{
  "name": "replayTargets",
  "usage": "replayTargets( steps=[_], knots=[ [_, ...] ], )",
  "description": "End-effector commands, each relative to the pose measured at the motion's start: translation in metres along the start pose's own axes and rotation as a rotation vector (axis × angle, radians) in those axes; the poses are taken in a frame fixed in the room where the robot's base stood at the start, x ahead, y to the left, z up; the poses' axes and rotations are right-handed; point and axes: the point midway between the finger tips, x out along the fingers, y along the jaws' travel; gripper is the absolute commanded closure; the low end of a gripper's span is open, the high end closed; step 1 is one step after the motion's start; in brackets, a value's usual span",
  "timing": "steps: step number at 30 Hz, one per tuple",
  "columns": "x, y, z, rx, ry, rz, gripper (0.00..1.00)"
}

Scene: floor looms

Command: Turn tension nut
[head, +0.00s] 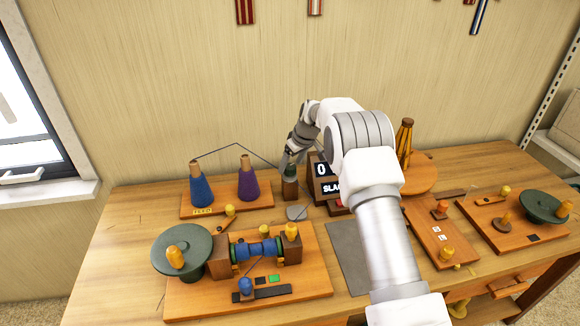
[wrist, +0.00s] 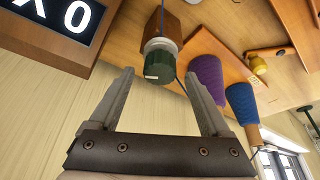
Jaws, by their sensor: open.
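The tension nut is most likely the dark green knob (wrist: 160,65) with a pale grey collar, on a small wooden post; in the wrist view it shows between and beyond my fingertips. In the head view the wooden post (head: 290,188) stands at the back middle of the bench, its top partly covered by my gripper (head: 289,165). In the wrist view my gripper (wrist: 159,74) is open, with one finger to each side of the knob. I cannot tell whether either finger touches it. A thread runs to the post from the yarn cones.
A display box (head: 318,180) reading "SLAC…" stands just right of the post, partly behind my arm. Blue (head: 201,188) and purple (head: 248,182) yarn cones stand left of it. A winder board (head: 310,282) with a green disc (head: 180,250) lies in front. Bare bench shows at front left.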

Motion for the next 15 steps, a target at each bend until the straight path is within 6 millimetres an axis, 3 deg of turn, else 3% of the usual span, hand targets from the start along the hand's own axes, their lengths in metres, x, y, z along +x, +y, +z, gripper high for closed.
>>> replayTargets(
  steps=[6,15],
  knots=[
    [0.018,0.0,0.0,0.0,0.0,0.001,0.19],
    [0.021,0.0,0.0,0.001,0.001,0.001,0.19]
  ],
)
